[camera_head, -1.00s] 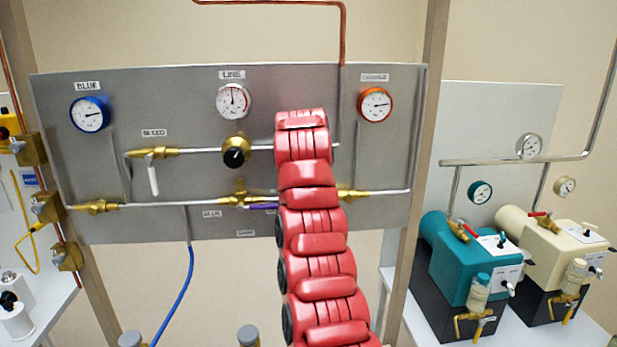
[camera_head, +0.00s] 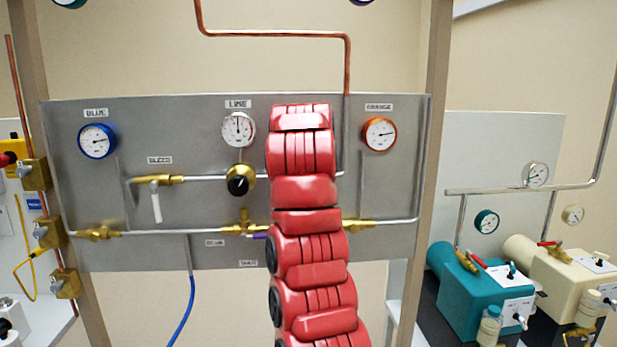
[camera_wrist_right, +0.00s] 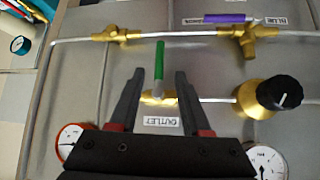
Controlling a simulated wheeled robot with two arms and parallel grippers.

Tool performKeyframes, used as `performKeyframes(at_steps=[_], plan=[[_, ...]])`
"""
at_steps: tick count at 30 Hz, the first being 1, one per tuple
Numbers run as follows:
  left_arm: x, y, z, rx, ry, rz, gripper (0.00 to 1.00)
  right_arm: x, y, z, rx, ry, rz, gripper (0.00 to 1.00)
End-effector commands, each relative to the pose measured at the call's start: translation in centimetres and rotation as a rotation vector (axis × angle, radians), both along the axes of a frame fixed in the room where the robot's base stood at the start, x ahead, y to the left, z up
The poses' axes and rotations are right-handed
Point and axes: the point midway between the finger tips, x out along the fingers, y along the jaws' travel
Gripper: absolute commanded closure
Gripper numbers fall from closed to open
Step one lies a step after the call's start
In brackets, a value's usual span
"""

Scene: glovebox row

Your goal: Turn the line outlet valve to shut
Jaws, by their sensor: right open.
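The line outlet valve shows in the right wrist view as a brass body (camera_wrist_right: 158,98) with a green lever (camera_wrist_right: 159,62), beside an OUTLET label (camera_wrist_right: 161,122). The lever points up in that view, crosswise to the pipe. My right gripper (camera_wrist_right: 159,75) is open, with one finger on each side of the lever; I cannot tell if either touches it. In the head view my red right arm hides this valve and the gripper. My left gripper is not in view.
The grey panel (camera_head: 85,185) carries a black regulator knob (camera_head: 239,186), the LINE gauge (camera_head: 238,129), the ORANGE gauge (camera_head: 379,133) and a white-levered bleed valve (camera_head: 156,205). A purple lever (camera_wrist_right: 225,19) lies along the other pipe. Teal and cream pumps stand at right.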

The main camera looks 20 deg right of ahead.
Motion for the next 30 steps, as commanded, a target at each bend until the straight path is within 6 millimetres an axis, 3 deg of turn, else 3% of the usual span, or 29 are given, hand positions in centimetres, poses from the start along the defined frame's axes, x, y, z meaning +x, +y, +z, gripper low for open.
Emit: performKeyframes(at_steps=[1, 3, 12, 18, 30], plan=[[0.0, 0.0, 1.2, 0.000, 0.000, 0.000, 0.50, -0.7, 0.8, 1.7, 0.000, -0.006, 0.008, 0.52], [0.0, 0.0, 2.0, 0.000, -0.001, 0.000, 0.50, -1.9, 1.3, 2.9, 0.002, -0.003, 0.007, 0.52], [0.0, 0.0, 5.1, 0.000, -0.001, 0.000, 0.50, -4.1, 2.2, 5.2, 0.000, 0.001, 0.006, 0.52], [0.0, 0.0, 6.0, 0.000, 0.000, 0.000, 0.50, -5.1, 2.4, 5.9, 0.000, 0.002, 0.002, 0.52], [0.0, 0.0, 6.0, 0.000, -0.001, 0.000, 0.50, -5.3, 2.4, 5.8, 0.000, 0.002, 0.001, 0.52]])
